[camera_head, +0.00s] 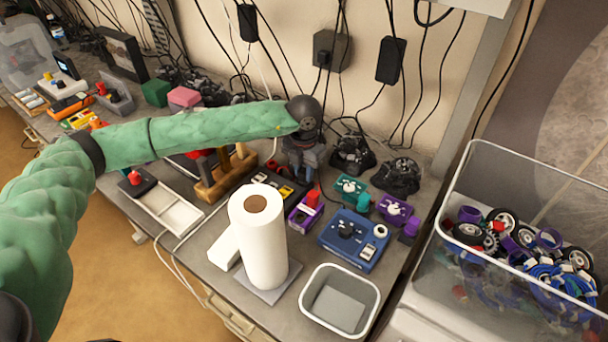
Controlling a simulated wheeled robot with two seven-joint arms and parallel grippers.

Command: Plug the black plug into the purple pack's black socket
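A small purple pack (298,217) stands on the bench behind and right of the paper towel roll, with a red block (313,198) at its upper right. I cannot make out its black socket clearly. My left arm reaches across from the left, and my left gripper (303,172) points down just behind the purple pack. Its fingertips are small and dark against dark things, so I cannot tell whether they are open or hold anything. I cannot pick out the black plug with certainty. My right gripper is not in view.
A paper towel roll (262,245) stands close in front of the pack. A blue box (354,240) and a white-rimmed bin (341,300) are to the right. A clear crate (480,190) of parts is further right. Cables hang along the wall behind.

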